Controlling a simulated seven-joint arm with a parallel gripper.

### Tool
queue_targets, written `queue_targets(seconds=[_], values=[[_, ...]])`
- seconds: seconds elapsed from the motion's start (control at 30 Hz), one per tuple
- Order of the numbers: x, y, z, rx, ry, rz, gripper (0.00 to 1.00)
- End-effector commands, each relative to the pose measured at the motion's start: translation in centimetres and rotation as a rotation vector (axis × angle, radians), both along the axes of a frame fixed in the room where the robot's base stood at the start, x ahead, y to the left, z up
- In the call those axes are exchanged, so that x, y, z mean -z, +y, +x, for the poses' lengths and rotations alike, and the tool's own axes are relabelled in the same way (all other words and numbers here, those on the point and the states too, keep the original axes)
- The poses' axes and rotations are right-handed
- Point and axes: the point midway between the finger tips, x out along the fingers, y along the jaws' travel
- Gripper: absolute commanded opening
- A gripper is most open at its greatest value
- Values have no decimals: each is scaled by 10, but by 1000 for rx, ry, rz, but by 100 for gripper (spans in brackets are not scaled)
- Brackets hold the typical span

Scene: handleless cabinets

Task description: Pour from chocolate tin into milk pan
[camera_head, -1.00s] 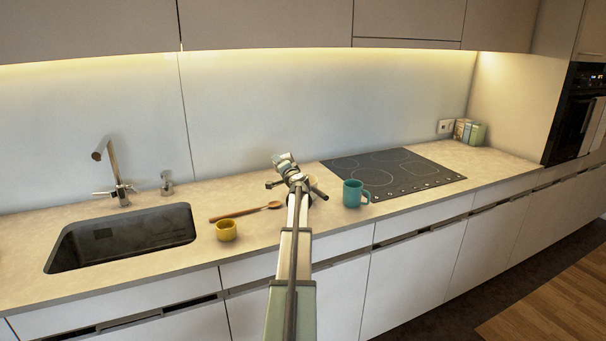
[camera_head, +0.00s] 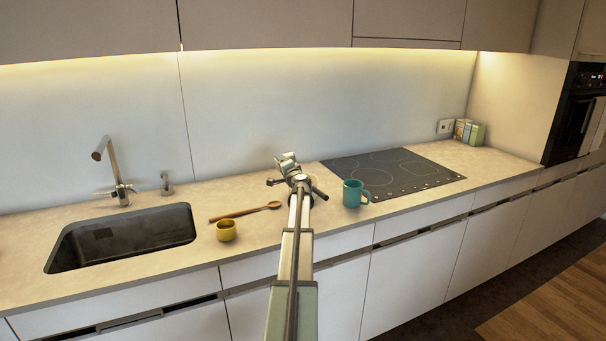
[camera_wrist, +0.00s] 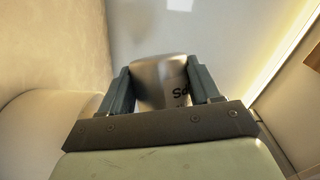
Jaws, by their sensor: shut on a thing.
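My gripper (camera_wrist: 160,88) is shut on a silvery tin (camera_wrist: 160,80), with a finger on each side. Dark lettering shows on the tin, cut off by the right finger; I cannot read the whole word. The wrist view is rolled well over, with the lit cabinet edge at right. In the head view my gripper (camera_head: 288,159) is above the counter, left of the hob, and the tin is hard to make out. A pale rounded thing (camera_wrist: 40,130) lies at left in the wrist view; I cannot tell whether it is the milk pan. The pan is not clear in the head view.
A teal mug (camera_head: 353,194) stands at the hob's (camera_head: 390,172) front left corner. A yellow cup (camera_head: 226,231) and a wooden spoon (camera_head: 240,213) are left of my arm. The sink (camera_head: 125,238) is further left. Counter between the spoon and my arm is clear.

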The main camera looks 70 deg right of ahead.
Motion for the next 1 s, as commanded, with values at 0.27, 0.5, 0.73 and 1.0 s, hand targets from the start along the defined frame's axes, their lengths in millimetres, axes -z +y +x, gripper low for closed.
queue_targets(seconds=[0.27,0.5,0.73,1.0], values=[[-2,-1,-3,0,-35,13,30],[-4,-3,-7,0,-66,24,30],[-6,-4,-11,0,-94,36,30],[-8,-4,-11,0,-128,48,30]])
